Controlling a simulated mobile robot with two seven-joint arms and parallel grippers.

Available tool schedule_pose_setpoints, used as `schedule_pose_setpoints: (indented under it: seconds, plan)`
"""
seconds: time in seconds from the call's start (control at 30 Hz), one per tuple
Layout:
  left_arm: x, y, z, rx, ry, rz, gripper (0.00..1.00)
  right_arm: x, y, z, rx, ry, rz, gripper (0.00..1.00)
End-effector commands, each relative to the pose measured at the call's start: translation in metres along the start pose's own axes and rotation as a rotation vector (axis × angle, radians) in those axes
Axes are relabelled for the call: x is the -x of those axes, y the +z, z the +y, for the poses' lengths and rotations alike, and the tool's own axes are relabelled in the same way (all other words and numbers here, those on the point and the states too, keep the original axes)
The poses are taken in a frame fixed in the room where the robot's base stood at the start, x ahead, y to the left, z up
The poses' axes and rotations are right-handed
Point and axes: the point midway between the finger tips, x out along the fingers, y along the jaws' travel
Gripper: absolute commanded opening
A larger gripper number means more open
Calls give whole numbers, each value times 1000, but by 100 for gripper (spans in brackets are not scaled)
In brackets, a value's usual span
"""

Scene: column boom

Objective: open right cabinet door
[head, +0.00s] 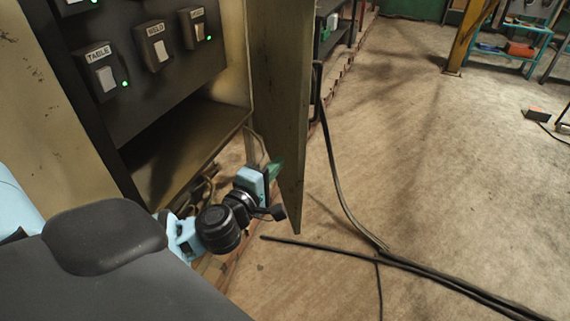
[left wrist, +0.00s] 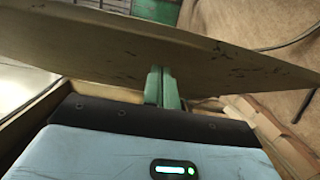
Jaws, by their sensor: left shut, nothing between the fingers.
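The right cabinet door (head: 278,95) stands swung out from the cabinet, seen nearly edge-on in the head view. Its broad face (left wrist: 150,55) fills the upper part of the left wrist view. The cabinet (head: 190,135) is open at the left, with a dark panel inside. My left gripper (head: 274,170) is low beside the door, on its cabinet side. Its green fingers (left wrist: 161,88) are together and empty, with their tips at or very close to the door; whether they touch it I cannot tell. The right gripper is not in view.
Labelled switch boxes (head: 154,46) with green lights sit on the panel. Black cables (head: 400,262) run over the concrete floor right of the door. A yellow post (head: 468,38) and a blue shelf (head: 515,50) stand far off at the right. The floor between is mostly clear.

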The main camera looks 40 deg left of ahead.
Motion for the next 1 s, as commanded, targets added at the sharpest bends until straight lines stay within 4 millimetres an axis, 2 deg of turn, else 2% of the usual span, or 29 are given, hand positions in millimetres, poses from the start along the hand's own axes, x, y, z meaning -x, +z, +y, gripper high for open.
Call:
schedule_pose_setpoints:
  seconds: [0.3,0.77,1.0]
  plan:
    - [-17,16,1,-1,0,2,0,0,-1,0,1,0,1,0]
    - [-18,18,0,0,0,4,0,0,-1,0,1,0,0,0]
    - [-33,35,2,4,3,30,0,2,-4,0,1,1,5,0]
